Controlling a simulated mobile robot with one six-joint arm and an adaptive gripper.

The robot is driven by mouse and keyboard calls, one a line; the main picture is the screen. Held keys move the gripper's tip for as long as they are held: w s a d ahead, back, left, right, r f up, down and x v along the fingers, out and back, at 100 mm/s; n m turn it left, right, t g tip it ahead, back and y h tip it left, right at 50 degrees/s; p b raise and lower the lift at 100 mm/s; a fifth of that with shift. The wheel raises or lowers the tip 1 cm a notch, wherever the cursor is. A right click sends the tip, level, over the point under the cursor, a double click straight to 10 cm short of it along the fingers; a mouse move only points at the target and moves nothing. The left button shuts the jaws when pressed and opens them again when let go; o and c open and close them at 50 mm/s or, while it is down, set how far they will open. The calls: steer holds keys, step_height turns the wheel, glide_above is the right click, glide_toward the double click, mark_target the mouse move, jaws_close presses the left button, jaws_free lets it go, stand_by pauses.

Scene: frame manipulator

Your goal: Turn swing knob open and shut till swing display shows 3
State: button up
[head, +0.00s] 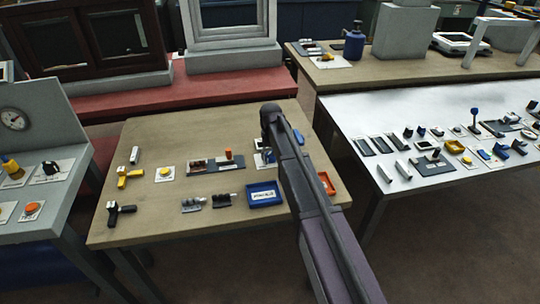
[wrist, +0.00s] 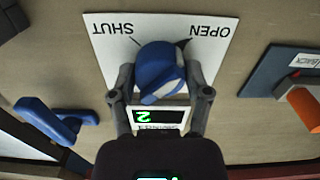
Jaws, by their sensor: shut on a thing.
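The blue swing knob (wrist: 160,68) sits on a white plate (wrist: 110,62) in the wrist view. The plate's words SHUT, at left, and OPEN, at right, appear upside down, each with a dark mark by the knob. The knob's exact angle is hard to tell. The swing display (wrist: 146,117) below the knob shows an upside-down coloured digit that looks like 2; its caption is partly hidden by my gripper. My gripper (wrist: 161,88) is shut on the knob, one finger on each side. In the head view my arm mostly hides the gripper and knob.
In the wrist view, a blue part (wrist: 48,118) lies at left and a dark plate with an orange cylinder (wrist: 305,108) at right. In the head view, a blue tray (head: 264,194) and an orange tray (head: 326,183) flank my arm on the wooden table (head: 150,222).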

steer(key=n, duration=0.4)
steer(key=shift+n, duration=0.3)
steer(key=n, duration=0.4)
steer(key=shift+s, duration=0.1)
steer(key=n, duration=0.4)
steer(key=shift+n, duration=2.2)
steer(key=o, duration=1.2)
steer(key=shift+m, duration=0.4)
